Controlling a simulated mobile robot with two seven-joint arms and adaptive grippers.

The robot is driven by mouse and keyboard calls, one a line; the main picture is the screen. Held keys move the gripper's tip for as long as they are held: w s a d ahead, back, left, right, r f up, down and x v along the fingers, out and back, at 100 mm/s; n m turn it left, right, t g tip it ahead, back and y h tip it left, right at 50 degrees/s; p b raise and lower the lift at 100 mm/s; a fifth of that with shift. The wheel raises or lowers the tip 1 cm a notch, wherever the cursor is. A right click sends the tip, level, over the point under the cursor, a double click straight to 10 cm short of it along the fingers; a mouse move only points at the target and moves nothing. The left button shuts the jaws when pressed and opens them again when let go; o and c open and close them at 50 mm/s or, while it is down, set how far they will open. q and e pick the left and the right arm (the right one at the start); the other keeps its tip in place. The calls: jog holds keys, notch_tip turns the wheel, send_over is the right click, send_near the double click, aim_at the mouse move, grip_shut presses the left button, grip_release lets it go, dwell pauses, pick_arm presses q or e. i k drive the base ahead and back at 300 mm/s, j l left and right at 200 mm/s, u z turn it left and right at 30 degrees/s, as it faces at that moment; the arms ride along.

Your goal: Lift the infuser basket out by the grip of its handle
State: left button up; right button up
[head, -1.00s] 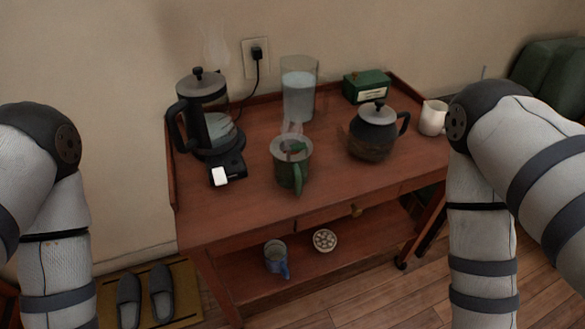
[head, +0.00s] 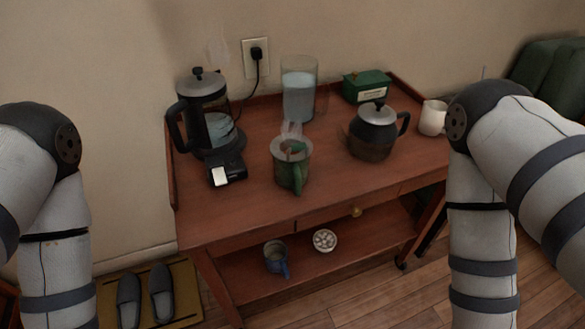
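A green mug (head: 291,172) stands upright near the front middle of the wooden table, its handle toward me. Something metallic, which looks like the infuser basket (head: 279,149), sits inside at the mug's mouth. Dark and green bits show in the opening, and steam rises above it. I cannot make out the basket's handle grip clearly. My two arms come in at the left and right edges of the head view. Both grippers are outside the picture, so their state is hidden.
On the table (head: 240,199) stand a kettle (head: 206,118) on its base, a glass water pitcher (head: 299,90), a dark teapot (head: 373,133), a green box (head: 366,86) and a white creamer (head: 433,118). A blue mug (head: 276,257) and small bowl (head: 325,241) are on the lower shelf.

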aim_at(305, 146)
jog(key=j+z, duration=0.15)
jog(key=j, duration=0.45)
jog(key=j+z, duration=0.2)
jog(key=j, duration=0.45)
jog(key=j+z, duration=0.15)
jog(key=j, duration=0.45)
jog(key=k+j+z, duration=0.15)
jog(key=j, duration=0.45)
jog(key=j+z, duration=0.15)
jog(key=j, duration=0.45)
jog(key=i+l, duration=0.1)
jog(key=l, duration=0.2)
